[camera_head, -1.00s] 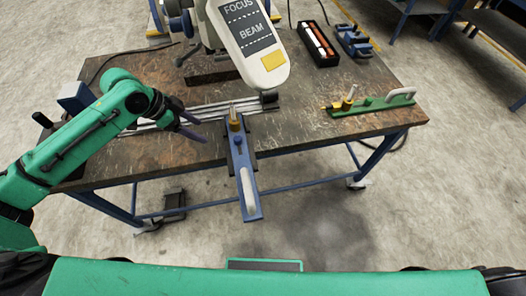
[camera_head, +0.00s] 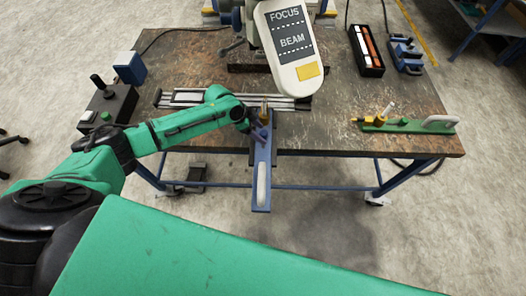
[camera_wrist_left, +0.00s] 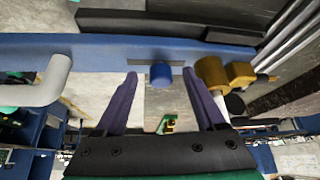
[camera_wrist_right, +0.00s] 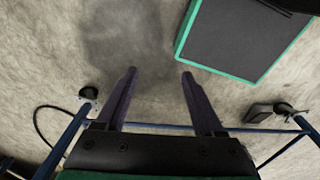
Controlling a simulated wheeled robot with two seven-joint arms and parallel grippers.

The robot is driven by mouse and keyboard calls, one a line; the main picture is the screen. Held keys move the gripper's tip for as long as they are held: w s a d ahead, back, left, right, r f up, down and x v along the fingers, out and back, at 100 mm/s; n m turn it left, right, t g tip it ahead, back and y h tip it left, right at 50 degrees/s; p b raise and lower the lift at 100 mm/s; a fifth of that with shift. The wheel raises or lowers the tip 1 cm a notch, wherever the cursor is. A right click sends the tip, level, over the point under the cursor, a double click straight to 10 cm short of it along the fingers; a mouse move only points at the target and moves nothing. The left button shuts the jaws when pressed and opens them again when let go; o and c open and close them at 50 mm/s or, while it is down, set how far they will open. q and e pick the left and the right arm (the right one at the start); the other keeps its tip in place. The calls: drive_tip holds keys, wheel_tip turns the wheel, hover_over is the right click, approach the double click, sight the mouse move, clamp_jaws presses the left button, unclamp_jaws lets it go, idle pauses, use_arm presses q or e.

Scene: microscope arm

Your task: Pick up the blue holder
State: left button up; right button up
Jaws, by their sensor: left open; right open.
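The blue holder (camera_head: 262,180) is a long bar with a pale handle, sticking out over the table's front edge. In the left wrist view the holder (camera_wrist_left: 110,52) crosses the top, with a blue knob (camera_wrist_left: 161,75) in the middle and a brass fitting (camera_wrist_left: 213,76) at right. My left gripper (camera_head: 259,132) is at the holder's far part, by the knob and brass fitting. It is open, its fingertips on either side of the knob; contact is unclear. My right gripper (camera_wrist_right: 158,72) is open and empty above the floor, outside the head view.
The worn table (camera_head: 340,95) bears a microscope arm (camera_head: 287,45) labelled FOCUS and BEAM behind the holder. A green holder (camera_head: 400,125) lies at right. A black box with rods (camera_head: 366,50) and a blue clamp (camera_head: 405,55) stand at back right. A black control box (camera_head: 108,105) is at left.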

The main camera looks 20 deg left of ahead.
use_arm(q)
drive_tip(key=shift+a, duration=0.1)
drive_tip(key=shift+c, duration=0.7)
clamp_jaws()
use_arm(e)
drive_tip(key=shift+a+f, duration=0.15)
drive_tip(key=shift+a, duration=0.65)
drive_tip(key=shift+d, duration=0.35)
use_arm(q)
drive_tip(key=shift+w, duration=0.1)
drive_tip(key=shift+r, duration=0.1)
